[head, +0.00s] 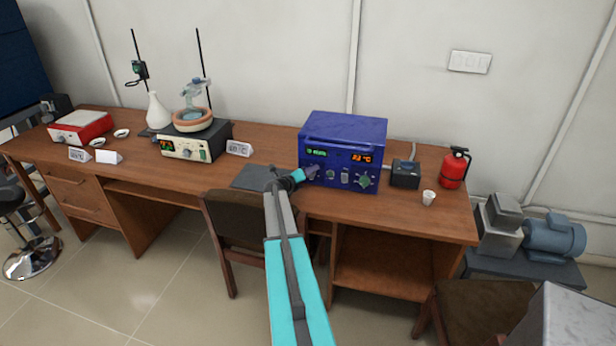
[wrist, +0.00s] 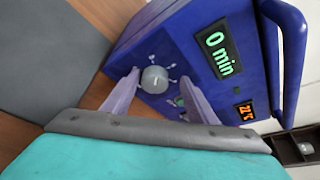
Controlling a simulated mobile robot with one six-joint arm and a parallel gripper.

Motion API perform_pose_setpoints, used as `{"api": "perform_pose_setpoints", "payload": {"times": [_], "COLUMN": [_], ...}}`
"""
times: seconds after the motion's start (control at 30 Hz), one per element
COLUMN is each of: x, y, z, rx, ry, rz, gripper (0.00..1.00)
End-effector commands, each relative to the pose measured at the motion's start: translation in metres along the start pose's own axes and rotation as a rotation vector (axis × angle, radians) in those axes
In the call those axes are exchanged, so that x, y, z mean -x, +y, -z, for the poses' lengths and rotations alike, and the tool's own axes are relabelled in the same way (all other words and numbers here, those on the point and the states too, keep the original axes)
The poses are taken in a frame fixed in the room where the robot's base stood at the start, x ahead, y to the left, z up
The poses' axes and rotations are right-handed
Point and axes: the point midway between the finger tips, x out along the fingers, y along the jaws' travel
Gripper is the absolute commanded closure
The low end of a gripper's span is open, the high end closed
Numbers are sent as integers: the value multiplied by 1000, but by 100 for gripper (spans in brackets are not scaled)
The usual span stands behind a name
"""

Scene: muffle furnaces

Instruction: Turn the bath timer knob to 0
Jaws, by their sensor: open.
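The blue bath (head: 343,150) stands on the wooden bench, with a handle along its top front edge. Its green display (wrist: 219,48) reads "0 min" in the wrist view. The round grey timer knob (wrist: 155,79) is on the front panel below that display, with pale marks around it. My gripper (head: 312,172) is at the left part of the bath's front in the head view and covers the timer knob there. In the wrist view my gripper (wrist: 155,82) is open, its two fingers on either side of the knob. I cannot tell whether they touch it.
An orange display (head: 361,158) and a green knob (head: 365,181) are on the bath's right side. A dark mat (head: 250,178) lies left. A chair (head: 235,240) is in front.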

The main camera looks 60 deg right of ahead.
Motion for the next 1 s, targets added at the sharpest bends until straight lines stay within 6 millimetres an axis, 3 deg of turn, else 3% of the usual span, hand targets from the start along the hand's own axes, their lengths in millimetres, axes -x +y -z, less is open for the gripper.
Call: {"api": "perform_pose_setpoints", "payload": {"times": [0.27,1.0], "x": [7,60], "y": [-21,-39], "z": [-16,18], "rx": [-2,0], "ry": [0,2], "rz": [5,2], "gripper": [48,48]}}
